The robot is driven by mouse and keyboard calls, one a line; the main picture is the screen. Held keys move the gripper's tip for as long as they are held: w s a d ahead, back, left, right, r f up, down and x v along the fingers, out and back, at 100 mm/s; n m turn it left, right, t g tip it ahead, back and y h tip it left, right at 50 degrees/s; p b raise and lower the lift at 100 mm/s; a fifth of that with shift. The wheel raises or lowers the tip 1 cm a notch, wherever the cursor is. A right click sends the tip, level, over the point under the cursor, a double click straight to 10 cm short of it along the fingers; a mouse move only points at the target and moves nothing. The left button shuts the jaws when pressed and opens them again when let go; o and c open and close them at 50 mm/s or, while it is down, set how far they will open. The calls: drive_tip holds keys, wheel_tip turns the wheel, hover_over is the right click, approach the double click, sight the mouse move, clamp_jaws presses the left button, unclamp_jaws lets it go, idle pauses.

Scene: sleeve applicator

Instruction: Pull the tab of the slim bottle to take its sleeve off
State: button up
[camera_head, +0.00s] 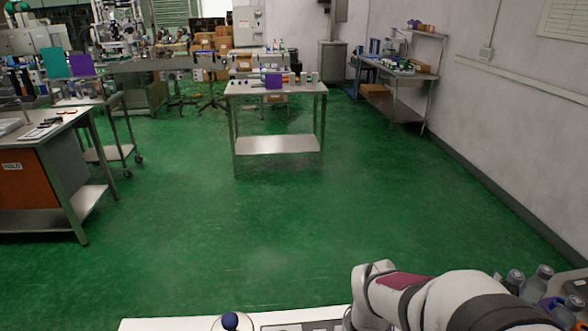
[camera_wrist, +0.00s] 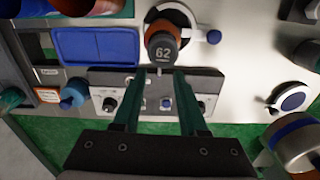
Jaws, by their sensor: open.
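My gripper (camera_wrist: 159,76) is in the wrist view, its two green fingers spread apart with nothing held between them. Just beyond the fingertips is a bottle with a dark grey cap (camera_wrist: 163,48) marked 62. An orange-brown band (camera_wrist: 166,22) shows behind the cap, in front of a white round base (camera_wrist: 184,12). I cannot tell whether this is the slim bottle. A small pale piece sticks out below the cap towards the fingers and may be a tab; it is too small to be sure. My gripper is not visible in the head view.
In the wrist view, a control panel (camera_wrist: 105,78) with knobs lies under the fingers.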

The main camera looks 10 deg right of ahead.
drive_tip(key=shift+f, duration=1.85)
clamp_jaws()
